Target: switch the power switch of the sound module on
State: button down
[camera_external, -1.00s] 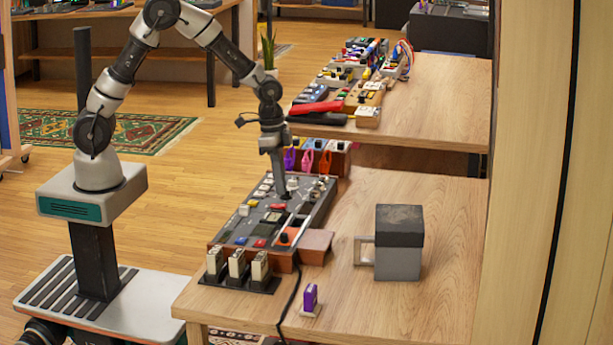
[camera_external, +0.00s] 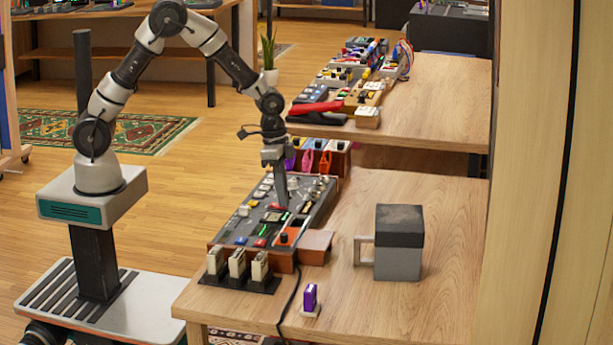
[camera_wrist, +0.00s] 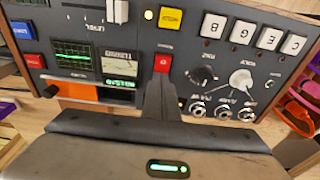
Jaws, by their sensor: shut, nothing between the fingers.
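The sound module (camera_external: 232,232) is a dark panel in a wooden case on the near table. In the wrist view its panel (camera_wrist: 135,35) holds a red rocker switch (camera_wrist: 162,63), which I take for the power switch; its label is too small to read. My gripper (camera_external: 283,206) is shut and empty, pointing down at the panel. In the wrist view the closed fingertips (camera_wrist: 161,82) are right at the red switch's near edge; I cannot tell whether they touch. A green display (camera_wrist: 74,55) and a small lit readout (camera_wrist: 120,83) glow left of the switch.
Knobs (camera_wrist: 240,78) and jacks sit right of the switch, a yellow button (camera_wrist: 170,17) beyond it.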

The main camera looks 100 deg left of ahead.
jog(key=shift+s+f, duration=0.15)
jog(key=shift+s, duration=0.05)
jog(key=shift+s+r, duration=0.2)
jog(key=shift+s, duration=0.45)
notch_tip(320, 180, up, 14)
jog(key=s+p, duration=0.1)
jog(key=p, duration=0.3)
jog(key=shift+s, duration=0.35)
